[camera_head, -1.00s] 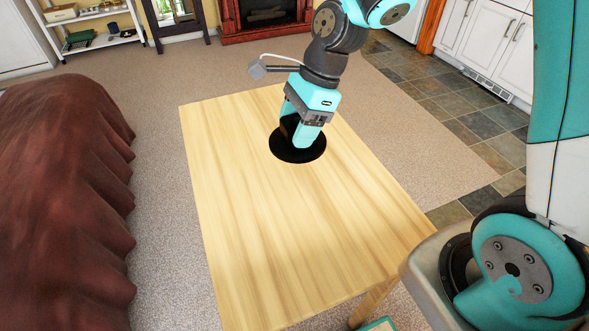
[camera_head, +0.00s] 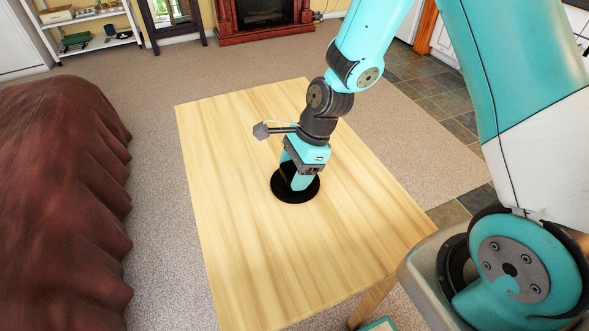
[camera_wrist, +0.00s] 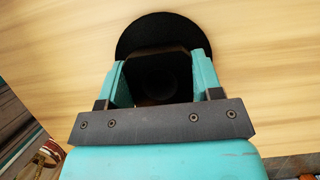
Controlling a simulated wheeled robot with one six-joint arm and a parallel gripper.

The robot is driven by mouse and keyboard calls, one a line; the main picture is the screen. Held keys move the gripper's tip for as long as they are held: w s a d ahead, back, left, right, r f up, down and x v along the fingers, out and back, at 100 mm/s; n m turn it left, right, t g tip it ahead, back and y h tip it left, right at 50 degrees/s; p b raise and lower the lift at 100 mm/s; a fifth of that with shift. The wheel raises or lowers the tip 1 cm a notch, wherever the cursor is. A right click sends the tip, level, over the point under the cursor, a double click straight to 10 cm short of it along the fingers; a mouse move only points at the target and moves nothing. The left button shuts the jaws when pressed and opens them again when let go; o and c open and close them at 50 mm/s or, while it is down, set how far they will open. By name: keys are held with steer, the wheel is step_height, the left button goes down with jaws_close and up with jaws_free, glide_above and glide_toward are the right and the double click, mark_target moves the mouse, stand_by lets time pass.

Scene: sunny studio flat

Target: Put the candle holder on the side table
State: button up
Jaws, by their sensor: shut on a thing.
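The candle holder (camera_head: 295,195) is black with a wide round base. My gripper (camera_head: 296,178) is shut on its upper part from above. In the wrist view the dark candle holder (camera_wrist: 160,22) shows between and beyond the two teal fingers of my gripper (camera_wrist: 160,75). The holder looks upright. It is over the middle-far part of a pale wooden table (camera_head: 250,250), which appears to be the side table. I cannot tell whether its base touches the top or hangs just above it. My fingers hide much of its stem.
The tabletop is otherwise bare, with free room all round the holder. A brown draped piece of furniture (camera_head: 60,190) stands to the left. A white shelf (camera_head: 95,40) and a red fireplace (camera_head: 262,30) stand at the back. Carpet (camera_head: 165,230) surrounds the table.

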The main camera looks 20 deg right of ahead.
steer(key=o, duration=1.4)
steer(key=shift+f, duration=0.1)
steer(key=shift+o, duration=0.2)
steer(key=v, duration=1.2)
steer(key=s+a+r+n, duration=0.3)
steer(key=s+r+n, duration=0.3)
steer(key=s+n, duration=0.3)
steer(key=s+a+r+n, duration=0.4)
steer(key=s+n, duration=0.5)
steer(key=n, duration=0.7)
step_height(320, 180, up, 2)
steer(key=shift+a+r+p, duration=0.1)
steer(key=shift+a+p, duration=0.25)
